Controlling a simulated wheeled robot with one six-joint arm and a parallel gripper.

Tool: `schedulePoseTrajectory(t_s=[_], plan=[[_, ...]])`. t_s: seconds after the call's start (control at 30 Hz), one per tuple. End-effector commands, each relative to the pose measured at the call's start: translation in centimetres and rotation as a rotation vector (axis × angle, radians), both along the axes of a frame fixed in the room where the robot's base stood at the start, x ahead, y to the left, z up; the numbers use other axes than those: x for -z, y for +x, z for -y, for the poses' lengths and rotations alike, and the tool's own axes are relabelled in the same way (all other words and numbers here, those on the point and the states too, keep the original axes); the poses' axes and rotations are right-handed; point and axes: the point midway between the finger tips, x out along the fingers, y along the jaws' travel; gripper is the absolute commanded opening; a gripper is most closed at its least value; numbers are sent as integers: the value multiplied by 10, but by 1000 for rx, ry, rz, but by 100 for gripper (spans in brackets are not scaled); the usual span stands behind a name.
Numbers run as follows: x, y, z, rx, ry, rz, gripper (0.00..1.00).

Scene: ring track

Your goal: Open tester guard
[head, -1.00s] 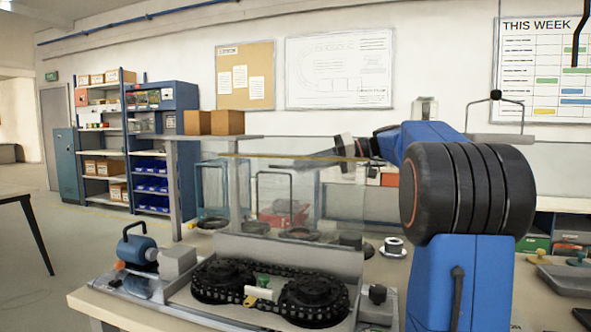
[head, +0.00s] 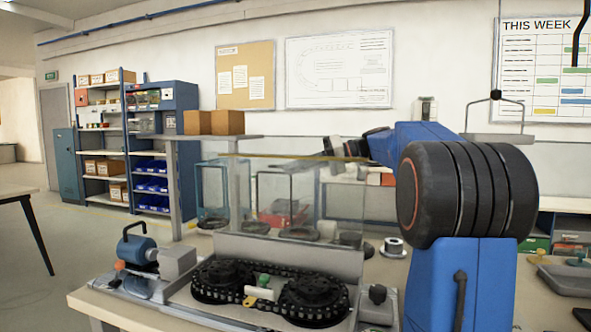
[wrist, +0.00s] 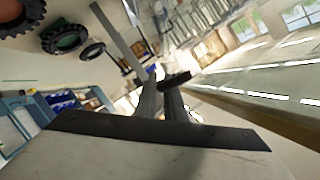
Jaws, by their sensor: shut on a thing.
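The tester (head: 182,297) stands on the bench with a dark chain (head: 243,298) around two black sprockets. Its clear guard (head: 300,200) is swung up behind the chain, with a yellowish top edge (head: 270,156), so the chain is uncovered from the front. My gripper (head: 333,147) is at the guard's top edge, shut on the guard; its fingertips are small and partly hidden there. In the wrist view my gripper's fingers (wrist: 162,100) show near the middle, with a dark bar across below them. The exact contact is hard to make out.
A blue motor (head: 138,250) sits at the tester's left end. A spool (head: 393,247) and dark rings lie on the bench behind. Shelving (head: 150,150) stands back left, and a bench with green bins (head: 535,244) is at right. The floor at left is open.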

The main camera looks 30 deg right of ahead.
Motion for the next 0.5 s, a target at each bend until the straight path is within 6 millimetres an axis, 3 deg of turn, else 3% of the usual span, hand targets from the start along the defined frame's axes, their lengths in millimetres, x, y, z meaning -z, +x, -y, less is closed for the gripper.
schedulePoseTrajectory(t_s=[0.3, 0.5], plan=[[-8, -25, -26, -4, -115, 113, 0], [-9, -30, -31, -2, -146, 143, 0]])
